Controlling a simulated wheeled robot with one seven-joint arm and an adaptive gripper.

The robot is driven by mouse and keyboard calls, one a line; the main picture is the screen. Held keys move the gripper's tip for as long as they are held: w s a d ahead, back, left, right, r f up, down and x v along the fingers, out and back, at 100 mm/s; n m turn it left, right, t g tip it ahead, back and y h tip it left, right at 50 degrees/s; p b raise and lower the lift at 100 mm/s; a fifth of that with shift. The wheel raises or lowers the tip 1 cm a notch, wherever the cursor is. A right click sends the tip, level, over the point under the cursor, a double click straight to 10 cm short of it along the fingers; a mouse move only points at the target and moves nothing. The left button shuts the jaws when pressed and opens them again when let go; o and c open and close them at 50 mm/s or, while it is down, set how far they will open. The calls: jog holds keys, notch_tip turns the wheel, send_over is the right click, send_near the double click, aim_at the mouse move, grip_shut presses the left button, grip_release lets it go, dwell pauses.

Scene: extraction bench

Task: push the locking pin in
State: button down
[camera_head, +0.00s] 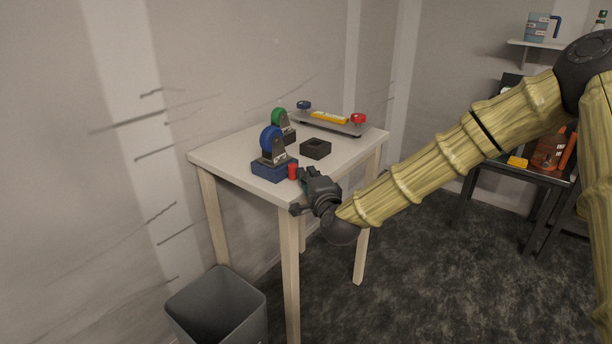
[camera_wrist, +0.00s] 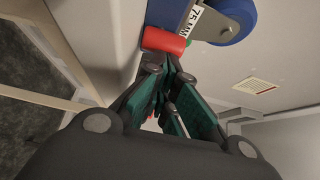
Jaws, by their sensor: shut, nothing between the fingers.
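The locking pin shows as a red cylinder (camera_head: 292,171) at the front right side of a dark blue block (camera_head: 272,170) that carries a blue wheel (camera_head: 269,139) on a grey bracket. In the wrist view the red pin (camera_wrist: 163,40) sticks out beside the blue block (camera_wrist: 168,12), with a "75 MM" label and the blue wheel to its right. My gripper (camera_head: 303,173) is shut and empty, just right of the pin. In the wrist view its fingertips (camera_wrist: 160,62) lie right at the pin's lower edge; I cannot tell whether they touch it.
The white table (camera_head: 225,154) also holds a green wheel (camera_head: 279,117), a black open box (camera_head: 315,148) and a grey tray (camera_head: 345,127) with a yellow item, red and blue knobs. A grey bin (camera_head: 215,305) stands below. A dark bench (camera_head: 520,176) stands at right.

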jog(key=shift+w+r, duration=0.1)
jog(key=shift+r, duration=0.05)
jog(key=d+v, duration=0.2)
jog(key=v, duration=1.1)
jog(key=shift+w+d, duration=0.35)
